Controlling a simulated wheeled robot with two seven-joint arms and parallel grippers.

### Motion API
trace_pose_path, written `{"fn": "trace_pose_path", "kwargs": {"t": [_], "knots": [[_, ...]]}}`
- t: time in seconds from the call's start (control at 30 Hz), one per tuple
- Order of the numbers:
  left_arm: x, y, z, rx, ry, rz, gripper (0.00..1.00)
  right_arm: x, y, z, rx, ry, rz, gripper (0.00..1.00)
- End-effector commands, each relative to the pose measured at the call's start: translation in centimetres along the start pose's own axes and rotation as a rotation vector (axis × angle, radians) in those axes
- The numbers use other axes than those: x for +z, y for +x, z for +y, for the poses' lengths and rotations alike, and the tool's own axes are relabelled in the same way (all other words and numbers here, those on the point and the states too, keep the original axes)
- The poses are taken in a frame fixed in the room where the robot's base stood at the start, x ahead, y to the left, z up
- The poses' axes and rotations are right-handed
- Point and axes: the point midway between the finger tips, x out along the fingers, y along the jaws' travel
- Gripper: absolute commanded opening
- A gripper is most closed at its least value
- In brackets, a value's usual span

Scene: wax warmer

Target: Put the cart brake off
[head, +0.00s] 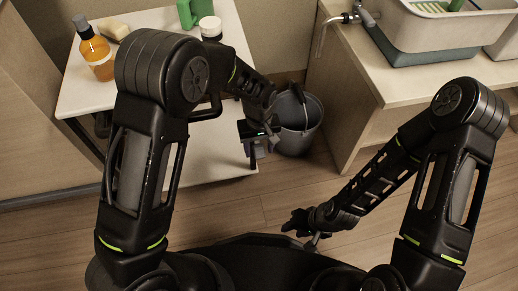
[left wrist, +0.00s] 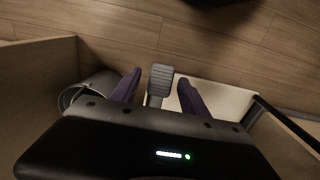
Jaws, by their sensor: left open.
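The cart (head: 85,85) has a white top and a lower white shelf, and stands at the left in the head view. In the left wrist view a grey ribbed pedal (left wrist: 161,77), which looks like the cart's brake, shows between the two purple fingers of my left gripper (left wrist: 160,90). The fingers are apart, with a gap on each side of the pedal. I cannot tell its depth relative to the fingertips. In the head view my left gripper (head: 259,146) is low at the cart's right end. My right gripper (head: 300,222) hangs above the floor; its fingers are unclear.
A grey bucket (head: 297,120) stands on the floor right beside my left gripper. An orange bottle (head: 96,55), a white-lidded jar (head: 210,28) and a green container (head: 193,10) are on the cart top. A counter (head: 430,85) with a basin stands at the right.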

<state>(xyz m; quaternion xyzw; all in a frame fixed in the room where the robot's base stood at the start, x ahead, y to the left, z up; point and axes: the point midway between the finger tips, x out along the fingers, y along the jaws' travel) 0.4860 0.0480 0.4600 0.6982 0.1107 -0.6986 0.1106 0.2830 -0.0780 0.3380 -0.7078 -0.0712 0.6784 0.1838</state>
Motion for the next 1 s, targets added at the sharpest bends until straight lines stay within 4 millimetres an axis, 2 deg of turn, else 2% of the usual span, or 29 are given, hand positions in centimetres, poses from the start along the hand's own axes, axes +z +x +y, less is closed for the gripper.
{"fn": "trace_pose_path", "kwargs": {"t": [0.3, 0.9, 1.0], "knots": [[0.0, 0.31, 0.02, 0.0, 0.0, 0.0, 0.53, -0.06, 0.04, 0.06, 0.001, 0.001, 0.001, 0.36], [0.0, 0.29, 0.01, 0.0, 0.0, 0.0, 0.04, -0.03, 0.05, 0.04, 0.0, 0.0, 0.001, 0.36], [-0.01, 0.29, 0.01, 0.0, 0.0, 0.0, 0.0, -0.03, 0.05, 0.04, 0.0, 0.0, 0.001, 0.36]]}}
